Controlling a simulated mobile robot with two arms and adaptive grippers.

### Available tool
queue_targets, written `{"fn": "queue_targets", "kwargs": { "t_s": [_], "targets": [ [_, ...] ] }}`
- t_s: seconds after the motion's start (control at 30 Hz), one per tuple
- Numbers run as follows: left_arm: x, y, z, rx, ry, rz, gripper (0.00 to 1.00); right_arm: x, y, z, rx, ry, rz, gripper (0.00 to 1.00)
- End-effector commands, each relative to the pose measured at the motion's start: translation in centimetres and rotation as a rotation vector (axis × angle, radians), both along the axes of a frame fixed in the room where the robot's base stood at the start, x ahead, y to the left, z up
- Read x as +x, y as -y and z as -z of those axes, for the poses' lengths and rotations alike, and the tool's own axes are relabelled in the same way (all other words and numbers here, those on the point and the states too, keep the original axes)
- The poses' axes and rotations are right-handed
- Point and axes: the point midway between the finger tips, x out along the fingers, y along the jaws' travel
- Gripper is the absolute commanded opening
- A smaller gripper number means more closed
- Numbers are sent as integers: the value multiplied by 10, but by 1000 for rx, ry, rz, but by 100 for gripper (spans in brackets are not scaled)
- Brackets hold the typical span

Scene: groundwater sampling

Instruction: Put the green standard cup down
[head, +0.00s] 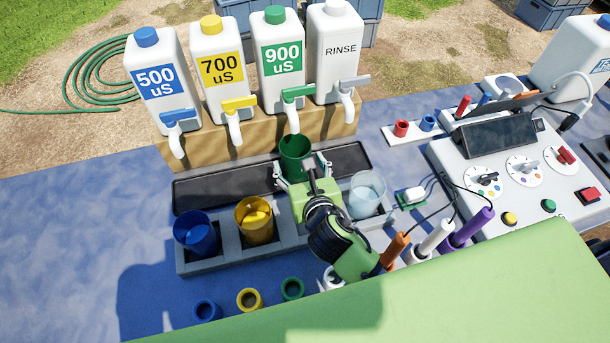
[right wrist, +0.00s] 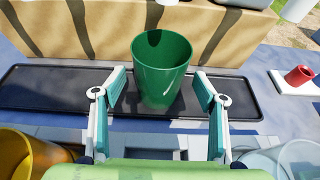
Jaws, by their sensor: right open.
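The green standard cup (head: 295,156) stands upright on the black drip tray (head: 222,193), below the tap of the green 900 uS container (head: 283,55). In the right wrist view the cup (right wrist: 162,75) is upright and appears empty. My right gripper (head: 296,180) is open just in front of the cup. In the right wrist view its fingers (right wrist: 159,85) are spread to the left and right of the cup's near side, with gaps to it. My left gripper is not in view.
A grey rack (head: 228,262) holds a blue cup (head: 195,233), a yellow cup (head: 256,219) and a clear cup (head: 367,194). Several probes stand right of my arm, near the control panel (head: 520,170). Small coloured rings lie in front.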

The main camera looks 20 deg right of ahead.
Motion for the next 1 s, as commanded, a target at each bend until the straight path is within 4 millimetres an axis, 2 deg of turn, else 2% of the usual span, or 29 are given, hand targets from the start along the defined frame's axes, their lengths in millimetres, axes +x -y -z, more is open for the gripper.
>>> {"fn": "queue_targets", "kwargs": {
  "t_s": [0.1,0.33,0.5,1.0],
  "targets": [
    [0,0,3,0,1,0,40,-23,0,-8,0,0,-2,66],
    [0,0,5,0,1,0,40,-51,0,-20,0,0,0,66],
    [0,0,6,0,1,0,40,-57,0,-24,1,0,1,66],
    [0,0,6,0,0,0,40,-57,0,-24,1,1,0,66]
  ]
}}
